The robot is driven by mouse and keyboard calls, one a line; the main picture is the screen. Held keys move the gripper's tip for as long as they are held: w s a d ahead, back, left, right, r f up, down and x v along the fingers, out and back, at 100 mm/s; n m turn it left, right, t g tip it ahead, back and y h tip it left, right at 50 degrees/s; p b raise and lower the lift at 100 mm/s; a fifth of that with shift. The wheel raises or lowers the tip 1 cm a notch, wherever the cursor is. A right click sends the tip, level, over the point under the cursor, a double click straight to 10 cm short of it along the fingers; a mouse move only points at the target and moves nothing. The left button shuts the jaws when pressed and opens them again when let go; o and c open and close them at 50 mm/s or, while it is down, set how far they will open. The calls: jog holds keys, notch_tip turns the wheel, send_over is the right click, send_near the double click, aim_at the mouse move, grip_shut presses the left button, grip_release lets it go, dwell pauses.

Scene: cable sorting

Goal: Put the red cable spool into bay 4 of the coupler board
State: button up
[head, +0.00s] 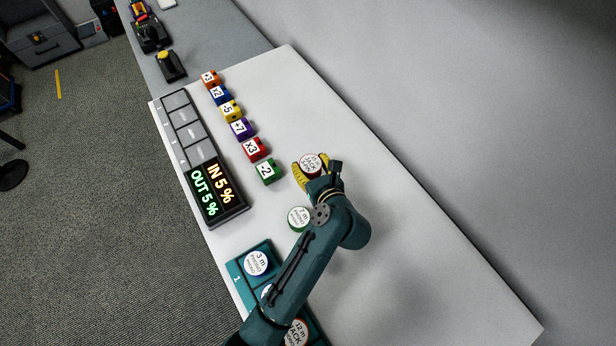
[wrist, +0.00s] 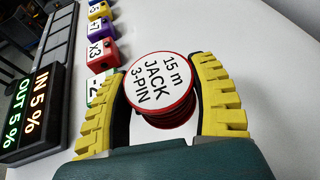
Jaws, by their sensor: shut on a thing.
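My gripper (head: 312,172) has yellow ribbed fingers and is shut on the red cable spool (head: 314,161). In the wrist view the red spool (wrist: 161,84) stands between the fingers, its white top reading "15 m JACK 3-PIN". I cannot tell whether it touches the table. A teal board (head: 238,268) at the lower left carries a "1" mark and several labelled spools, one reading "3 m". My arm covers much of it. A dark board with empty grey slots (head: 180,116) lies along the table's left edge. No "coupler board" label is readable on either, and I cannot identify bay 4.
A green-edged spool (head: 299,217) stands on the table beside my arm. Several coloured number blocks (head: 241,128) form a row right of the slotted board. Its display (head: 219,184) reads "IN 5 % OUT 5 %". The table's right side (head: 430,240) is clear.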

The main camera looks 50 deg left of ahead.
aim_at(310, 177)
notch_tip(310, 177, down, 6)
jog(key=shift+f+b, duration=0.25)
jog(key=shift+b, duration=0.7)
jog(key=shift+r, duration=0.1)
jog(key=o, duration=1.3)
jog(key=shift+f, duration=0.2)
jog(key=shift+c, duration=0.2)
jog(key=shift+d+r, duration=0.15)
jog(key=shift+r, duration=0.1)
jog(key=p+v, duration=0.3)
jog(key=v, duration=0.8)
jog(key=shift+s+d+r, duration=0.15)
jog(key=shift+d, duration=0.2)
